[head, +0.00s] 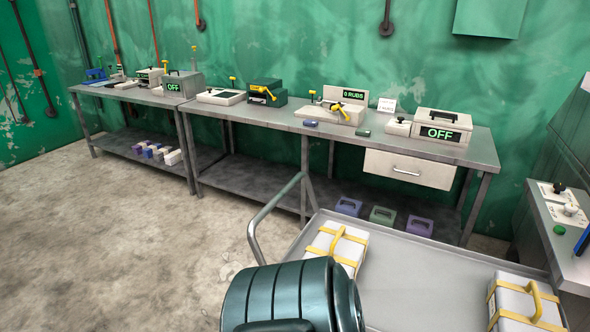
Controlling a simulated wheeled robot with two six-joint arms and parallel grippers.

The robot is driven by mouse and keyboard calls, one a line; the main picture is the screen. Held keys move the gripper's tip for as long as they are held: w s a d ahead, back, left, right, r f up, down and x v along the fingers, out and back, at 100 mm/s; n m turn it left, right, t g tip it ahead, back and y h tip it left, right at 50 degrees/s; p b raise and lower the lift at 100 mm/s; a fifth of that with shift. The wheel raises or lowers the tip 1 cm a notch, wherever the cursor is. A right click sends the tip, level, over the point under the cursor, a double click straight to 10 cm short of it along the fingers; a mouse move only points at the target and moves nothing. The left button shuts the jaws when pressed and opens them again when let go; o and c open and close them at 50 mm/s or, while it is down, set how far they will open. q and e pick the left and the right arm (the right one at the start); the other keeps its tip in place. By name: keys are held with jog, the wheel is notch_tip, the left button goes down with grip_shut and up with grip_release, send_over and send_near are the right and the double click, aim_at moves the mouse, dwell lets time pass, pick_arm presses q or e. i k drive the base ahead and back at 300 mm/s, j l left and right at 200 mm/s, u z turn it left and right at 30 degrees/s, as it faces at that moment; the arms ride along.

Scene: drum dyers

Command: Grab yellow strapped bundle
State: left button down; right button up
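Two pale bundles with yellow straps and yellow handles lie on a grey metal cart tray (425,270). One bundle (325,246) is at the tray's left end, near the cart's handle. The other bundle (510,303) is at the lower right, cut off by the bottom edge of the head view. Neither of my grippers shows in the head view, so their state and their distance to the bundles are hidden.
A dark teal ribbed cylinder (290,295) blocks the bottom centre; I cannot tell whether it is mine. The cart's handle (275,205) rises at left. Workbenches (275,115) with devices line the green wall. A side bench (562,240) stands right. The left floor is clear.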

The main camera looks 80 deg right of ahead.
aim_at(517, 304)
jog(key=z, duration=4.4)
